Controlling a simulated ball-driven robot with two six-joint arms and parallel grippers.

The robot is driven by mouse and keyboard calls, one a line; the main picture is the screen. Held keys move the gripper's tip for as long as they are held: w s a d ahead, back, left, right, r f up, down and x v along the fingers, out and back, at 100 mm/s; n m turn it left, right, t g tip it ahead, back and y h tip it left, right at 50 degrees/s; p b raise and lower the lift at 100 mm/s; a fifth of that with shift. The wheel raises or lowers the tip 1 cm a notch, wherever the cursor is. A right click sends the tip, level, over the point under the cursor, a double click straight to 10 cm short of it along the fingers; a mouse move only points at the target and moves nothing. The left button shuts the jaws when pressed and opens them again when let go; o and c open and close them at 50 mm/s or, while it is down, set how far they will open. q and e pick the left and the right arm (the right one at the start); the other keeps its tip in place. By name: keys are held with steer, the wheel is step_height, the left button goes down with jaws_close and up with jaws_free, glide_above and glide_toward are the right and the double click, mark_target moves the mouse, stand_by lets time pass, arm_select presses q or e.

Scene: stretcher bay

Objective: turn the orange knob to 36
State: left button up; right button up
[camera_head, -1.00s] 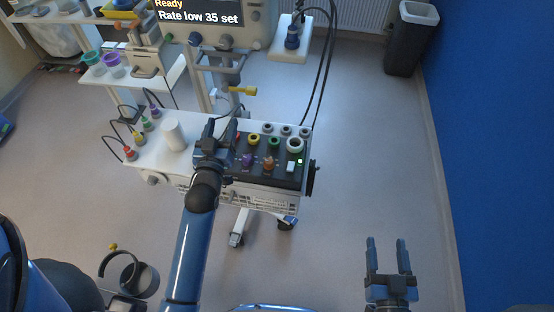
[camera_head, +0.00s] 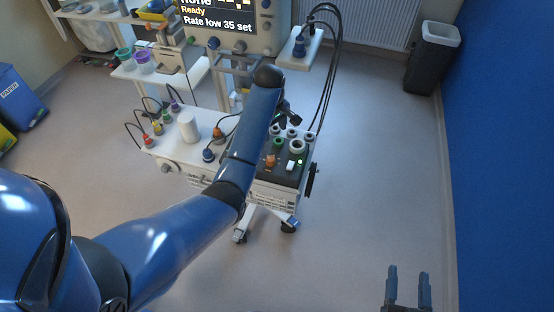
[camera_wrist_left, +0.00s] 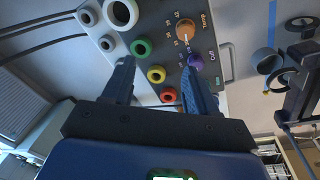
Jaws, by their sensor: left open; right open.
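The orange knob (camera_head: 270,160) stands on the dark panel of the white trolley, below the row of round ports. In the left wrist view it is the orange-brown knob (camera_wrist_left: 187,28) with numbers around it and a pale pointer mark. A purple knob (camera_wrist_left: 195,62) sits beside it. My left gripper (camera_head: 285,117) is over the far side of the panel, partly hidden by its own arm. Its open fingers show in the left wrist view, apart from the orange knob, with nothing between them. My right gripper (camera_head: 408,287) is open and empty over the floor at bottom right.
The monitor (camera_head: 228,22) behind reads "Rate low 35 set". A white cylinder (camera_head: 188,126), cable plugs and a blue plug (camera_head: 208,155) stand on the trolley top. Ringed ports, including a green one (camera_wrist_left: 140,48), lie near the knobs.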

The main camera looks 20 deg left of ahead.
mark_target(271, 158)
arm_select(q)
steer(key=shift+n+g, duration=0.7)
steer(key=shift+g, duration=0.1)
steer(key=s+f, duration=0.1)
steer(key=f+b, duration=0.1)
steer(key=s+f+b, duration=0.1)
steer(key=shift+s+a+f, duration=0.2)
steer(key=shift+s+a, duration=0.1)
steer(key=shift+s, duration=0.05)
steer(key=shift+f, duration=0.3)
step_height(271, 158, down, 7)
steer(key=shift+d+f+p, duration=0.1)
steer(key=shift+f+p, duration=0.05)
steer(key=shift+p, duration=0.55)
steer(key=shift+c, duration=0.2)
steer(key=c, duration=1)
